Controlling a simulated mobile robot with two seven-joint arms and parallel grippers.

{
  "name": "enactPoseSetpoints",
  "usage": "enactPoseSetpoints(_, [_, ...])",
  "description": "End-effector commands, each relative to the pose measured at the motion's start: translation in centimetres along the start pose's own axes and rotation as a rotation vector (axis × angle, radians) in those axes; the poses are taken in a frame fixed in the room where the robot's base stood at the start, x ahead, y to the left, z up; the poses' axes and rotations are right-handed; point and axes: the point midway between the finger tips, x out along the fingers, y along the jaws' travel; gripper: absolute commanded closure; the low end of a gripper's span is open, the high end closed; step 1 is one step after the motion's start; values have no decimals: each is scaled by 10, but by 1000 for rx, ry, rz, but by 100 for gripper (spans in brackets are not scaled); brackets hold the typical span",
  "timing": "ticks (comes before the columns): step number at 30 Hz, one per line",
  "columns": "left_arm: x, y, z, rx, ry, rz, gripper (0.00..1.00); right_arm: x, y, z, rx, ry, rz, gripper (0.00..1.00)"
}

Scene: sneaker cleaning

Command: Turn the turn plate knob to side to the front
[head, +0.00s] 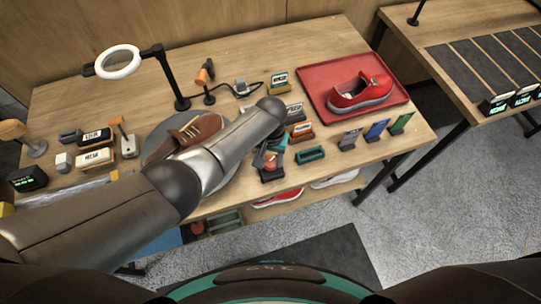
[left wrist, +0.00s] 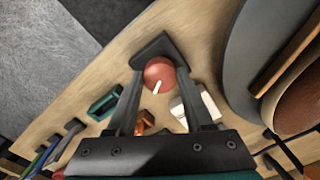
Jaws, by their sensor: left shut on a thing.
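The turn plate knob (left wrist: 157,73) is a round red knob with a white pointer line, on a dark base at the table's front edge. In the left wrist view its line points down and slightly left. The knob also shows in the head view (head: 271,163), partly covered by my arm. My left gripper (left wrist: 160,84) is shut on the knob, one finger on each side of it. In the head view the gripper (head: 269,157) is mostly hidden. The grey turn plate (head: 157,143) carries a brown shoe (head: 196,132); my left arm crosses over both. My right gripper is not in view.
A red tray (head: 396,92) with a red sneaker (head: 360,92) stands at the right. A ring lamp (head: 118,62) stands at the back left. Small labelled blocks and a teal item (head: 310,154) lie near the knob. More shoes sit on a shelf below.

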Motion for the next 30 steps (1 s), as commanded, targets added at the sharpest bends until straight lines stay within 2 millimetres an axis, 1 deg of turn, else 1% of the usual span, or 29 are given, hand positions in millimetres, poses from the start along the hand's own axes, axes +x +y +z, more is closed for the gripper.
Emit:
enactPoseSetpoints(6, [0, 0, 0, 199, -1, 0, 100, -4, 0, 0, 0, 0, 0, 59])
enactPoseSetpoints(15, [0, 0, 0, 414, -1, 1, 100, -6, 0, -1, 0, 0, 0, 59])
enactPoseSetpoints(22, [0, 0, 0, 508, 0, 1, 100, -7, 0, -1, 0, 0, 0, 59])
enactPoseSetpoints(30, [0, 0, 0, 546, 0, 1, 100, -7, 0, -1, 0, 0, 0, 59])
